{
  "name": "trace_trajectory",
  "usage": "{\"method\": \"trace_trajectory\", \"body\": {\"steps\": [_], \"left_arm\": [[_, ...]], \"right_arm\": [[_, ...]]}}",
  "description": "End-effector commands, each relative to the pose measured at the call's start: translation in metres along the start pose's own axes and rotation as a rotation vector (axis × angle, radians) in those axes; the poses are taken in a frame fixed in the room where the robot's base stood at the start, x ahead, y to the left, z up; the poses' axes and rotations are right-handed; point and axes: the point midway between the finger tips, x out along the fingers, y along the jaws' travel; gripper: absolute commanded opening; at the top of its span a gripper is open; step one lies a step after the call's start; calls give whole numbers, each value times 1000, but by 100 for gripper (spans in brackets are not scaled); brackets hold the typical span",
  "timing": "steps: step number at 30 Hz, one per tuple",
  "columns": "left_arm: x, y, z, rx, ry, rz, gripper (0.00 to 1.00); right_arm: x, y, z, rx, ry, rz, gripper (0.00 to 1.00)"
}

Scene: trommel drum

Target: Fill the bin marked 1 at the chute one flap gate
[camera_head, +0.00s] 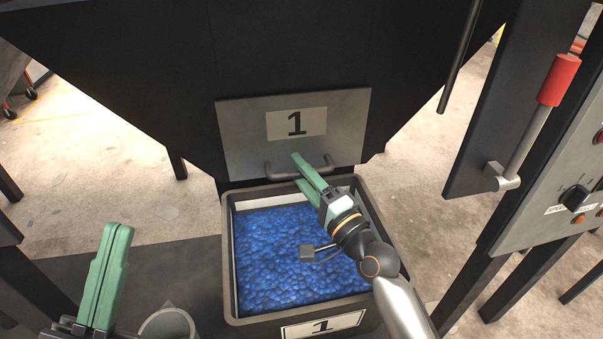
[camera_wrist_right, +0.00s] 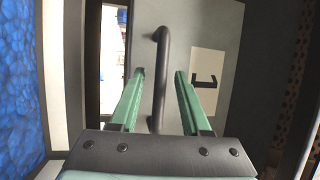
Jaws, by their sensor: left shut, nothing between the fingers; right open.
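The grey bin marked 1 (camera_head: 229,292) stands under the chute and holds many blue pieces (camera_head: 280,250), which lie a little below its rim. The flap gate (camera_head: 240,135) is a grey plate with a label 1 and a bar handle (camera_head: 283,175) along its lower edge. My right gripper (camera_head: 305,171) is open at the handle; in the right wrist view the handle (camera_wrist_right: 160,75) passes between the two fingers, which look apart from it. My left gripper (camera_head: 122,228) is shut and empty at the lower left, away from the bin.
The dark chute hopper (camera_head: 180,60) fills the space above the gate. A red-handled lever (camera_head: 558,80) and a control panel (camera_head: 560,200) with knobs stand at the right. A grey cylinder (camera_head: 168,325) is near my left gripper. Dark legs (camera_head: 176,165) stand around.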

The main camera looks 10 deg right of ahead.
Motion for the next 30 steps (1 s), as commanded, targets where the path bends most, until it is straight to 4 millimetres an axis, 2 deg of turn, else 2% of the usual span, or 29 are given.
{"method": "trace_trajectory", "body": {"steps": [5, 18, 30], "left_arm": [[0, 0, 0, -1, 0, 1, 0], [0, 1, 0, 1, 1, 6, 0], [0, 1, 0, 1, 2, 6, 0]], "right_arm": [[0, 0, 0, 0, 0, 0, 47], [0, 0, 0, 0, 0, 0, 0], [0, 0, 0, 0, 0, 0, 0]]}}
